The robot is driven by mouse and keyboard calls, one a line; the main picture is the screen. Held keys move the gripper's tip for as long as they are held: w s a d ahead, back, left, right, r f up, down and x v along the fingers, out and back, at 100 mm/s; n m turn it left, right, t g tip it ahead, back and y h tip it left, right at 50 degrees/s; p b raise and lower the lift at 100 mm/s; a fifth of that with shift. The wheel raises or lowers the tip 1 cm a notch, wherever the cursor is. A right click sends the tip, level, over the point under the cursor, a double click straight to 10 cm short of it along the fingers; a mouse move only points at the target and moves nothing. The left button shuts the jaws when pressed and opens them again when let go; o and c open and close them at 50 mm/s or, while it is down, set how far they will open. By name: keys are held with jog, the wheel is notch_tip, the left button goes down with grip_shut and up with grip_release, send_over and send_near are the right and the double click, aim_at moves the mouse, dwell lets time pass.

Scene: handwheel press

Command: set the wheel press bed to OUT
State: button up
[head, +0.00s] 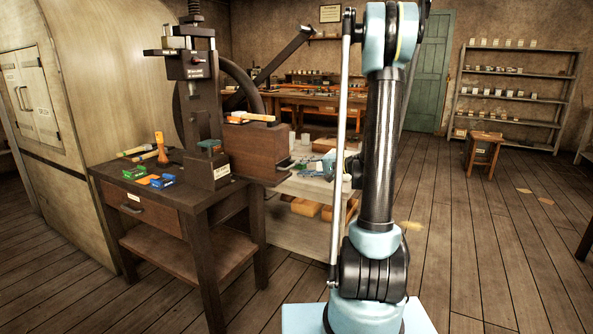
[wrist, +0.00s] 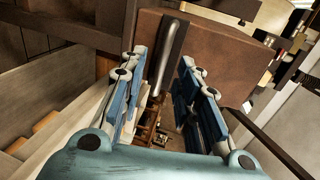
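The press (head: 198,95) stands on a wooden table at the left, with a large dark handwheel (head: 246,82) behind it. A brown box-like block (head: 252,150), which may be the press bed, juts out to the right of the press. The block also fills the upper part of the wrist view (wrist: 225,60). In the head view my arm mostly hides the gripper. No OUT mark is readable.
The press table (head: 190,200) carries small green, blue and orange items and a wooden-handled tool. A stool (head: 484,150) and shelves (head: 520,95) are at the right. The floor at the right is open.

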jog(key=v, duration=0.6)
dwell(0.3)
jog(key=s+a+f+n+g+h, duration=0.2)
jog(key=s+h, duration=0.1)
jog(key=s, duration=0.5)
jog(key=s+a+f+n+g+h, duration=0.1)
jog(key=s+a+f+g+h, duration=0.15)
jog(key=s, duration=0.65)
jog(key=s+d+f+n+h, duration=0.1)
jog(key=s+d+h, duration=0.3)
jog(key=s, duration=0.4)
jog(key=s+d+f+n+g+h, duration=0.1)
jog(key=s+d+f+h, duration=0.3)
jog(key=s, duration=0.4)
jog(key=shift+s+d+f+n, duration=0.25)
jog(key=shift+d+n, duration=0.45)
jog(key=shift+d, duration=0.2)
